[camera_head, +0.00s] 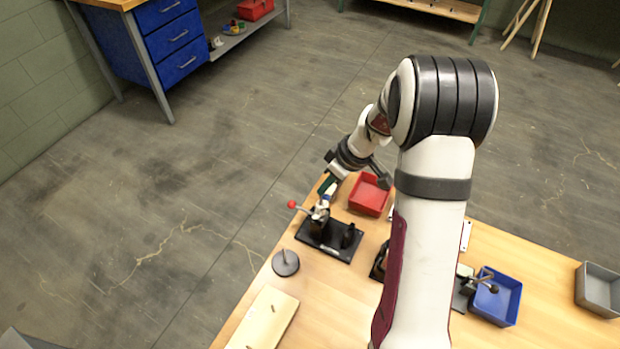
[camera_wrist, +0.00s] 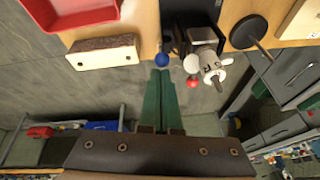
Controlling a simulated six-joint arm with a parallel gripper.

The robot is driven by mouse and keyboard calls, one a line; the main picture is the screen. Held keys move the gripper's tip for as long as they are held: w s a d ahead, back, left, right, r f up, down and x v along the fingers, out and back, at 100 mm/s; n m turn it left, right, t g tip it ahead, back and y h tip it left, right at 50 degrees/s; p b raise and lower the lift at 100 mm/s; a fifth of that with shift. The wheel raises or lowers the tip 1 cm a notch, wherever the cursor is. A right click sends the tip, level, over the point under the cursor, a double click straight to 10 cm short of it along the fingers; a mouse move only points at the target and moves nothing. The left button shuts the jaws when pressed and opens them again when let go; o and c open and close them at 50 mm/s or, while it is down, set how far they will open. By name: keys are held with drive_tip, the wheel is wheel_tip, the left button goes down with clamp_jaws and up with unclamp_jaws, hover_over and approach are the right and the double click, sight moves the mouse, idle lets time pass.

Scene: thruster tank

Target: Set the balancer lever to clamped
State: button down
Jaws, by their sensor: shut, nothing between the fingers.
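A device with a pale metal body on a black base plate (camera_head: 343,246) stands at the table's left edge. Its red-knobbed lever (camera_head: 293,204) points out to the left in the head view. In the wrist view the red knob (camera_wrist: 195,81) and a blue knob (camera_wrist: 162,61) show beside the device's pale body (camera_wrist: 204,58). I cannot tell which lever is the balancer lever. My gripper (camera_head: 328,192) is shut and empty above the far side of the device. Its green fingertips (camera_wrist: 160,73) appear close to the blue knob; contact is unclear.
A red bin (camera_head: 369,194) stands right of the device. A dark disc with an upright pin (camera_head: 285,262) and a wooden board (camera_head: 263,318) lie nearer. A blue bin (camera_head: 499,300) and grey bin (camera_head: 598,290) are at right. Open floor lies left of the table.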

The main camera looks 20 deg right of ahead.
drive_tip(key=shift+t+y, duration=0.8)
drive_tip(key=shift+y, duration=0.1)
drive_tip(key=shift+s+d+f, duration=0.55)
drive_tip(key=shift+s+d, duration=0.25)
drive_tip(key=shift+s, duration=0.05)
drive_tip(key=shift+s+d+f, duration=0.55)
drive_tip(key=shift+s+d, duration=0.25)
drive_tip(key=shift+w+a, duration=0.1)
drive_tip(key=shift+w+a+f, duration=0.2)
drive_tip(key=shift+w+a, duration=0.25)
drive_tip(key=shift+w, duration=0.05)
